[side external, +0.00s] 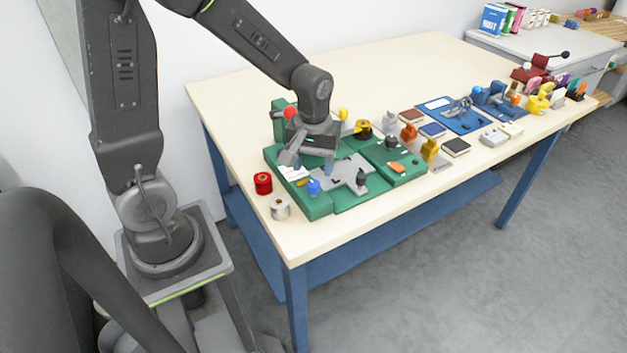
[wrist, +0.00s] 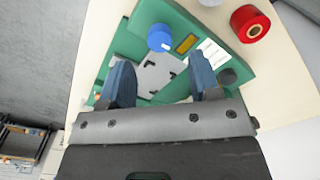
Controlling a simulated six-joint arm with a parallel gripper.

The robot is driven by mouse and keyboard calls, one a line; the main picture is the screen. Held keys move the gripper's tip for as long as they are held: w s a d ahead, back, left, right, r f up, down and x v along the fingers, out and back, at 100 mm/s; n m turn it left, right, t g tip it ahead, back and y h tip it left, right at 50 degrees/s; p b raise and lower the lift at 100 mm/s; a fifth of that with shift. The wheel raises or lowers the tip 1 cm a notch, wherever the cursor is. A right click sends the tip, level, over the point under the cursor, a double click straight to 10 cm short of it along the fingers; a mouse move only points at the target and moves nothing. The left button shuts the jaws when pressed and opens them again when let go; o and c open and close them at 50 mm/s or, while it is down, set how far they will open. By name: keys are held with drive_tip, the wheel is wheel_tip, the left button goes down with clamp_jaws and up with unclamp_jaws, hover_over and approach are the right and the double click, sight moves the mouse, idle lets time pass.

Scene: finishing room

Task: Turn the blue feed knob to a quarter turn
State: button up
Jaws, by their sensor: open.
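The blue feed knob (side external: 314,187) stands at the near left end of the green machine (side external: 345,200). In the wrist view the knob (wrist: 160,38) has a small white mark on its lower right edge, and it lies beyond my fingertips, between their lines. My gripper (side external: 312,170) is over the machine, just behind the knob in the side view. Its two blue fingers (wrist: 160,78) are apart with nothing between them, and they do not touch the knob. The mark cannot be read in the side view.
A red spool (wrist: 250,24) and a pale spool (side external: 280,208) stand beside the machine's left end. A grey plate (side external: 345,172) with a dark knob (side external: 361,178) lies on the machine. Coloured blocks and a blue mat (side external: 440,112) fill the table's right. The table's back is clear.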

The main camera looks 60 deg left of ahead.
sight(314, 183)
drive_tip(key=shift+f, duration=2.65)
drive_tip(key=shift+c, duration=0.5)
drive_tip(key=c, duration=0.8)
drive_tip(key=shift+m, duration=0.4)
